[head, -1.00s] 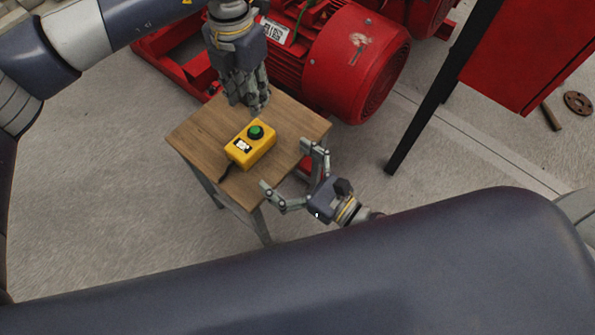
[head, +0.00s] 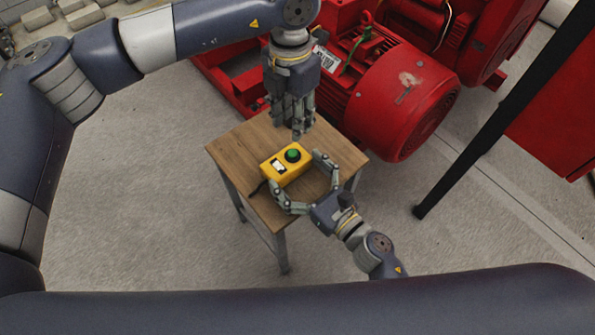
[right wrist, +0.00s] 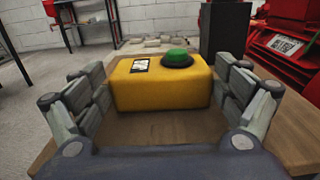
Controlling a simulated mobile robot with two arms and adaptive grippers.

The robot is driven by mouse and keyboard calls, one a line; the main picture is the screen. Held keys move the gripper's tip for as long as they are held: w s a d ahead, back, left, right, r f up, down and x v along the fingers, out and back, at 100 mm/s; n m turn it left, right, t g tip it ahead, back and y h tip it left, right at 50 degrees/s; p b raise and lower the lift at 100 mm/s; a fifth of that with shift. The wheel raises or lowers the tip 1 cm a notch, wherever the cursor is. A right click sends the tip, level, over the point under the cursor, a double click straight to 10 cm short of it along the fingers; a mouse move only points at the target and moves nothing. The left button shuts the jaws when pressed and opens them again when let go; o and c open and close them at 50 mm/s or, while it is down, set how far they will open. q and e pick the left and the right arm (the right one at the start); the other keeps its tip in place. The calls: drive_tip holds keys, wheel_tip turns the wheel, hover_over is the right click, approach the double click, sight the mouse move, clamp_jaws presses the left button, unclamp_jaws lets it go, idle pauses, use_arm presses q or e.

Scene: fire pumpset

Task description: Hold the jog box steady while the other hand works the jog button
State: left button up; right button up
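The yellow jog box (head: 285,168) lies on the small wooden table, with a round green jog button (head: 293,155) and a white label on top. In the right wrist view the jog box (right wrist: 160,90) is straight ahead, its green button (right wrist: 177,58) toward the right. My right gripper (head: 295,172) is open, one finger at each end of the box, very close to it; I cannot tell if they touch. My left gripper (head: 297,134) points down behind the box with its fingers together, above the table's back part, apart from the button.
The wooden table (head: 232,152) is small, with bare top left of the box. A red motor (head: 405,100) stands close behind the table. A black post (head: 480,140) and red panel (head: 560,125) are at right. Open concrete floor lies to the left.

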idle(0.4)
use_arm(q)
clamp_jaws()
idle(1.1)
